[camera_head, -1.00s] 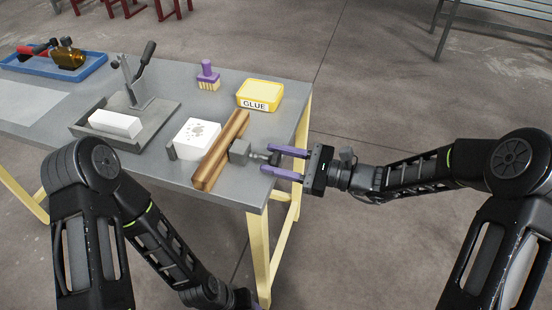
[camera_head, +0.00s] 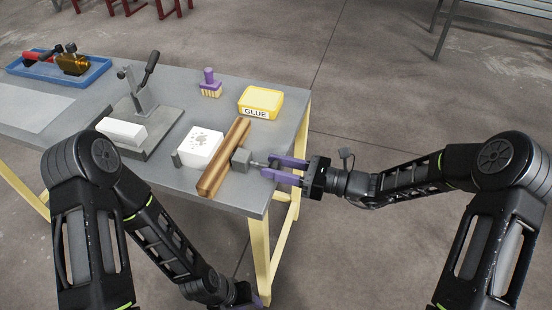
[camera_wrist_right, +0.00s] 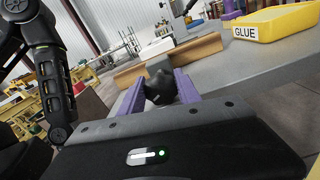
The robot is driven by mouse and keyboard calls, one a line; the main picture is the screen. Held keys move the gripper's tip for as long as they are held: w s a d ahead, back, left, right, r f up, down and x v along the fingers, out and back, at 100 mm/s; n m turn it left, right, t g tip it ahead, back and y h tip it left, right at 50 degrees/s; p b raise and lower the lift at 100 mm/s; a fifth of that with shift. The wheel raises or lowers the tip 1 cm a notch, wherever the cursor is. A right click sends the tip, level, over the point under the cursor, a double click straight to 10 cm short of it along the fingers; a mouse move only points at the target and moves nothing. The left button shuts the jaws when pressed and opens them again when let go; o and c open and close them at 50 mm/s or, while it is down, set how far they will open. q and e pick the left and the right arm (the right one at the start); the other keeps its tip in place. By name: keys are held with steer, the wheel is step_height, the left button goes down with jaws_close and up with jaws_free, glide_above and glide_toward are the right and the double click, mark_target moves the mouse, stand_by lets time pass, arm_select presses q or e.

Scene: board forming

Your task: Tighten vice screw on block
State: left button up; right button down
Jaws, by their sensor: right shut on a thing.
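The vice stands at the table's front right, with a brown wooden jaw (camera_head: 222,160), a grey screw housing (camera_head: 241,160) and a thin screw (camera_head: 258,164) pointing right. The white block (camera_head: 200,147), with grey marks on top, sits left of the wooden jaw. My right gripper (camera_head: 275,168) has its purple fingers shut on the dark screw handle (camera_wrist_right: 161,86), seen between them in the right wrist view. The fingers hide most of the handle in the head view. My left gripper (camera_head: 254,300) hangs low at the bottom edge, mostly cut off, and its opening cannot be told.
A yellow glue box (camera_head: 261,102) and a purple brush (camera_head: 210,84) stand behind the vice. A toggle press (camera_head: 142,105) with a white block (camera_head: 121,131) is to the left. A blue tray (camera_head: 88,76) lies at far left.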

steer(key=c, duration=0.9)
jaws_free()
steer(key=shift+o, duration=0.2)
steer(key=shift+d, duration=0.15)
steer(key=v, duration=0.7)
steer(key=shift+d+b, duration=0.25)
steer(key=shift+b, duration=0.15)
steer(key=shift+s, duration=0.1)
